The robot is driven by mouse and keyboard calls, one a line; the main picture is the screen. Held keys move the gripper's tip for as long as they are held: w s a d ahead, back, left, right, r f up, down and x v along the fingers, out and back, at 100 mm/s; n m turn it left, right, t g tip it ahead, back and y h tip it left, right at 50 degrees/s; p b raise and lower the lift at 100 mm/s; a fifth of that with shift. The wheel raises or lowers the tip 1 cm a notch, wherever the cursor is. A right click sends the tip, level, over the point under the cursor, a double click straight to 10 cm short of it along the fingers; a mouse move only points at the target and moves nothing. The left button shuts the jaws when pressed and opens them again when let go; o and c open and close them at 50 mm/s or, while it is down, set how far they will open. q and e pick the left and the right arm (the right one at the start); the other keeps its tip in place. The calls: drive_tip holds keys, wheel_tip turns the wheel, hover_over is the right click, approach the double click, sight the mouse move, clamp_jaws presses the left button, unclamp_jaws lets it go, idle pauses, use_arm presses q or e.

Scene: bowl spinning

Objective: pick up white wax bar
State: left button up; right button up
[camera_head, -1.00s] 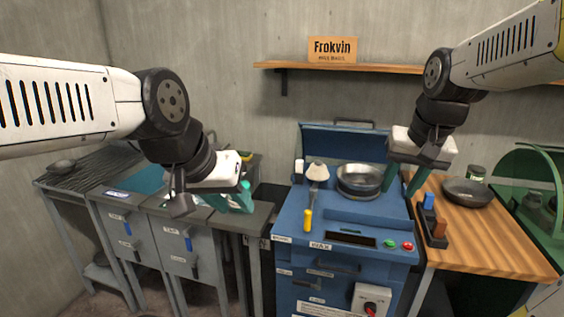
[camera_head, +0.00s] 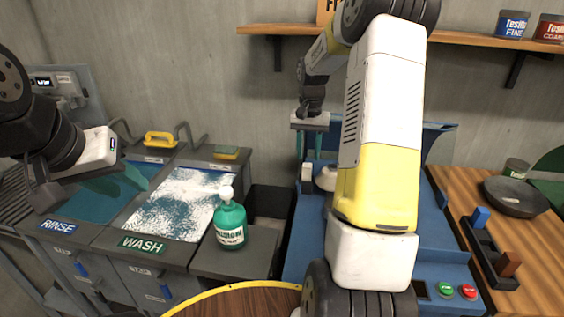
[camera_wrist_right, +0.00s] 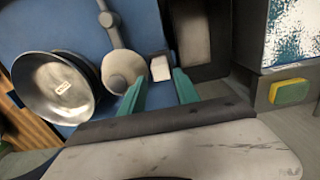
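The white wax bar (camera_head: 306,172) is a small pale block on the blue wax station (camera_head: 440,250). It also shows in the right wrist view (camera_wrist_right: 160,68), just beyond the gap between the fingertips. My right gripper (camera_head: 309,155) points down above the bar, and its teal fingers are apart. In the right wrist view the right gripper (camera_wrist_right: 160,83) is open and empty, with the bar between the lines of its fingers. My left gripper (camera_head: 132,178) is over the sinks at the left; its teal fingers look apart and empty.
A round-headed tool (camera_wrist_right: 122,65) lies close beside the bar, and a metal bowl (camera_wrist_right: 55,88) is beyond it. A green bottle (camera_head: 230,222) stands beside the wash sink. A dark bin (camera_head: 268,205) is left of the wax station. My right arm hides much of the station.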

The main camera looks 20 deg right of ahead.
sight(307, 165)
wheel_tip(307, 165, down, 7)
drive_tip(key=shift+w+r, duration=0.1)
clamp_jaws()
idle(0.3)
